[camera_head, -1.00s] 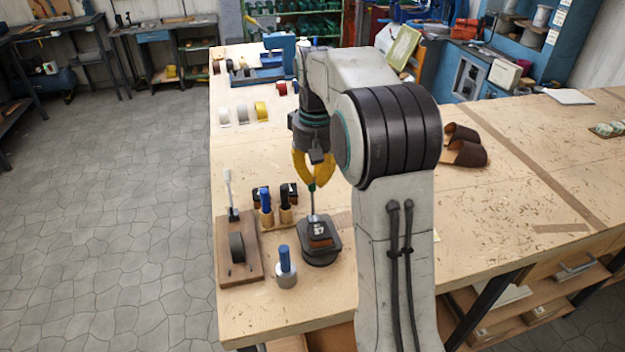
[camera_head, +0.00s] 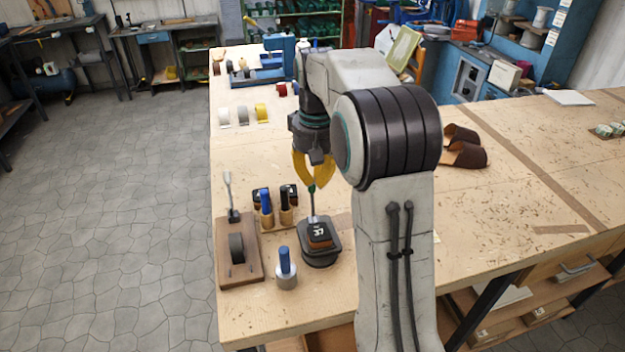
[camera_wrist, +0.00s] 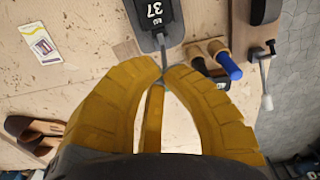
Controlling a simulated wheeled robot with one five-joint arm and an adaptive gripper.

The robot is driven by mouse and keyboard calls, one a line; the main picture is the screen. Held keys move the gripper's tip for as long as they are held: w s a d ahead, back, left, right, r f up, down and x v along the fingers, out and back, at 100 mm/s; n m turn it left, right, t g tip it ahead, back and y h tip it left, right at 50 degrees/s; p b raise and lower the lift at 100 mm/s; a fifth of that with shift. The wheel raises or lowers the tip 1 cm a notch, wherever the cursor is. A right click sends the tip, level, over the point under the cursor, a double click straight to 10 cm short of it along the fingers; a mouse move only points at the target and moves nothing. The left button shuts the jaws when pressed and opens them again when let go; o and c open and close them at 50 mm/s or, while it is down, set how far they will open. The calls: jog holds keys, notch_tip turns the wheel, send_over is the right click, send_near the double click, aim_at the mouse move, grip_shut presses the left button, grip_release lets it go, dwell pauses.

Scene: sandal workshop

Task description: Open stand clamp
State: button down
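The stand clamp (camera_head: 320,258) is a dark block on a round dark base, near the table's left front part. A dark top piece marked 37 (camera_head: 318,233) sits on it and also shows at the top of the wrist view (camera_wrist: 155,14). A thin metal lever with a green knob (camera_head: 312,203) rises upright from its back side. My gripper (camera_head: 312,187) has yellow fingers pointing down, closed around the knob at the lever's top. In the wrist view my fingertips (camera_wrist: 163,80) meet at the lever's end and mostly hide the knob.
A blue-handled tool in a grey holder (camera_head: 286,275) stands just left of the clamp. Wooden-handled tools (camera_head: 267,208) stand behind it. A wooden board with an upright lever (camera_head: 250,268) lies further left. Brown sandals (camera_head: 463,155) lie to the right. The table front is clear.

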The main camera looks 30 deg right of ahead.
aim_at(312, 192)
jog(key=shift+f, duration=0.15)
jog(key=shift+f+b, duration=1.65)
jog(key=shift+f, duration=0.55)
jog(key=shift+w, duration=0.15)
jog(key=shift+w+d+p, duration=0.15)
jog(key=shift+w+p, duration=0.3)
jog(key=shift+p, duration=0.05)
jog(key=shift+w+d+f+p, duration=0.1)
jog(key=shift+w+f+p, duration=0.25)
jog(key=shift+w, duration=0.4)
jog(key=shift+w+d+r+p, duration=0.1)
jog(key=shift+w+r+p, duration=0.1)
jog(key=shift+r+p, duration=1.65)
jog(key=shift+w+r+p, duration=0.15)
jog(key=shift+r+p, duration=1.5)
jog(key=shift+p, duration=0.4)
